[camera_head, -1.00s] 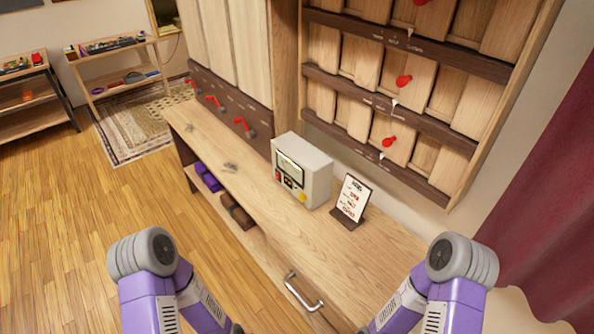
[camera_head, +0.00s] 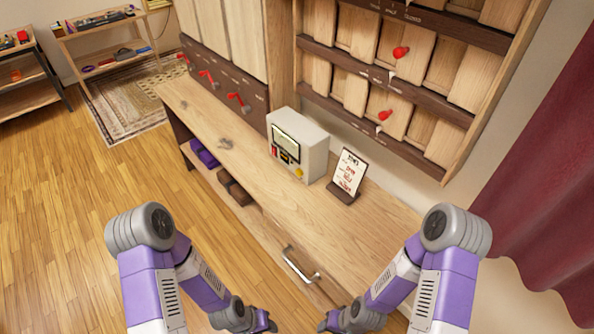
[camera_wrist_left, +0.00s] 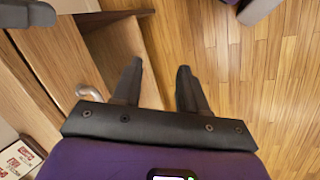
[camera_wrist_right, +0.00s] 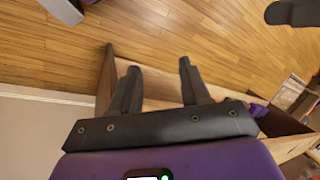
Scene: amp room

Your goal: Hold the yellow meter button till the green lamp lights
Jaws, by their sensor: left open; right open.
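The meter (camera_head: 298,146) is a pale box with a dark-framed display, standing on the wooden bench against the wall. Its yellow button (camera_head: 298,173) is at the lower right of its front face. A red part (camera_head: 274,151) and a dark panel (camera_head: 288,157) sit beside it; I cannot make out a lit green lamp. My left gripper (camera_wrist_left: 155,80) is open and empty, over the floor and bench edge. My right gripper (camera_wrist_right: 158,80) is open and empty too.
A card on a stand (camera_head: 346,175) is just right of the meter. The bench (camera_head: 225,165) has a drawer handle (camera_head: 301,268) at its front. Red levers (camera_head: 238,100) line the panel behind, and red knobs (camera_head: 384,115) are on the wall rack. Bare bench top lies before the meter.

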